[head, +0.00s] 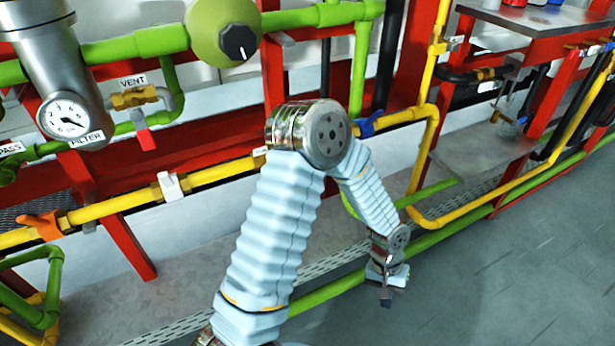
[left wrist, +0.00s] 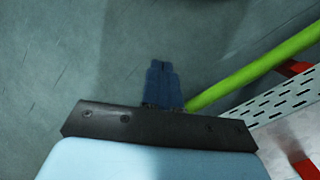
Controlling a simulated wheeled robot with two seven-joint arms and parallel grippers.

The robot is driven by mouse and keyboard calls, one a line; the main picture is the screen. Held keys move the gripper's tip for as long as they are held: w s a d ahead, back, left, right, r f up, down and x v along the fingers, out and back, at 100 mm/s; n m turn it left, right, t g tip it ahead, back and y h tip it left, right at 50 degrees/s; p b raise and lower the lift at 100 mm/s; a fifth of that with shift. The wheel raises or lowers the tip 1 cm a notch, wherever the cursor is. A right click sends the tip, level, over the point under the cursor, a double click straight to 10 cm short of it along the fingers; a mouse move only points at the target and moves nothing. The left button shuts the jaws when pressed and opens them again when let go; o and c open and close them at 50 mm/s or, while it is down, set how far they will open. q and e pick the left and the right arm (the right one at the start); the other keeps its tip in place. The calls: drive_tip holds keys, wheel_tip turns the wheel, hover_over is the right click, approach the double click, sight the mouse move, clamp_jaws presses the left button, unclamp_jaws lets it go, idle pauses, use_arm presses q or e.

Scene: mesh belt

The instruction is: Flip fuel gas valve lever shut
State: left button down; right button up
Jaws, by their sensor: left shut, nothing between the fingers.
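A yellow pipe (head: 113,205) runs along the red frame in the head view. It carries an orange lever (head: 45,225) at the left, a white lever (head: 172,187) in the middle and a blue lever (head: 368,124) to the right, partly behind my arm. No fuel gas label is readable, so I cannot tell which lever is meant. My left gripper (head: 386,298) hangs low over the floor, below and right of the blue lever and apart from all levers. In the left wrist view its fingers (left wrist: 161,66) are shut and empty, pointing over bare floor. My right gripper is not in view.
A gauge (head: 70,117) marked FILTER is at the left. A low green pipe (head: 440,245) runs beside my left gripper. A metal shelf (head: 480,160) stands right. The grey floor (head: 520,280) is clear.

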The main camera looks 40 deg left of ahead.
use_arm(q)
drive_tip(key=w+a+r+n+y, duration=0.1)
drive_tip(key=w+a+r+y, duration=0.15)
drive_tip(key=r, duration=0.35)
drive_tip(key=w+a+r+n+y, duration=0.1)
drive_tip(key=w+a+r+n, duration=0.2)
drive_tip(key=r, duration=0.4)
drive_tip(key=s+a+r+n+g+y+b, duration=0.15)
drive_tip(key=a+r+n+y, duration=0.35)
drive_tip(key=r, duration=0.7)
drive_tip(key=s+a+r+n, duration=0.2)
drive_tip(key=a+r, duration=0.5)
drive_tip(key=r, duration=0.6)
drive_tip(key=s+a+f, duration=0.6)
drive_tip(key=f, duration=0.3)
drive_tip(key=shift+a+f+n+b, duration=0.15)
drive_tip(key=shift+f+n+b, duration=0.1)
drive_tip(key=shift+n+b, duration=0.2)
